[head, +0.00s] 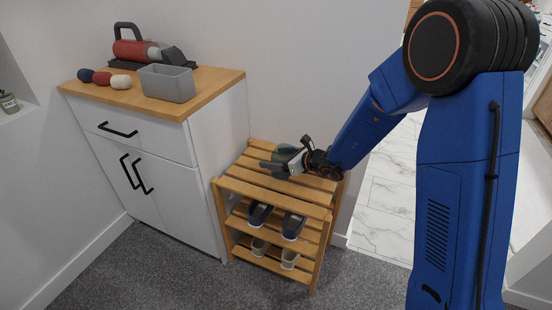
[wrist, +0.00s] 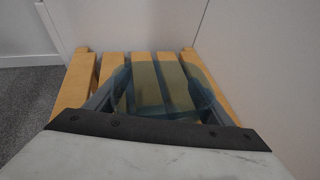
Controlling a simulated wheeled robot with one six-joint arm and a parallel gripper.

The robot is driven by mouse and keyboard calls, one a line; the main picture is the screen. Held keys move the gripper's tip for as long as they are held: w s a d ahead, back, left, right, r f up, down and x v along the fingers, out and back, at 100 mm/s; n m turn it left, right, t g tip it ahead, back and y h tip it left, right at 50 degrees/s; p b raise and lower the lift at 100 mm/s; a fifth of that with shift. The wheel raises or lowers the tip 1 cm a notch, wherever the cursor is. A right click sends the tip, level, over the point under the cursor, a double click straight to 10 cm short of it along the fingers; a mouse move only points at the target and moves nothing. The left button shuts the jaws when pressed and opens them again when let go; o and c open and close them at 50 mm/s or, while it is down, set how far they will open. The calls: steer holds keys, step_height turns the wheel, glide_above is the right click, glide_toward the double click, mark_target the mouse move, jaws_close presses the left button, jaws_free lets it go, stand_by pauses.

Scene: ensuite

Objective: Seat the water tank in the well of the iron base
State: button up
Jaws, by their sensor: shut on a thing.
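The water tank is a translucent grey-green piece. In the wrist view the tank (wrist: 158,88) lies between my two fingers, and rack slats show through it. In the head view the tank (head: 285,151) is at my gripper (head: 282,164), over the top of the shoe rack. My gripper is shut on the tank. I cannot tell whether the tank touches the slats. The iron base (head: 122,65) is a dark stand on the cabinet top at the back left, with a red and black iron (head: 134,48) on it. The well cannot be made out clearly.
An open grey bin (head: 167,84) stands on the cabinet top (head: 207,82) in front of the iron base. Several rolled cloths or balls (head: 102,78) lie left of it. The wooden shoe rack (head: 272,198) holds shoes on its lower shelves. Grey carpet in front is clear.

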steer(key=o, duration=1.3)
steer(key=shift+f, duration=0.1)
steer(key=shift+s+d+r, duration=0.15)
steer(key=shift+d+r, duration=0.1)
steer(key=shift+r, duration=0.05)
steer(key=v, duration=1.1)
steer(key=shift+s+d, duration=0.1)
steer(key=shift+s, duration=0.1)
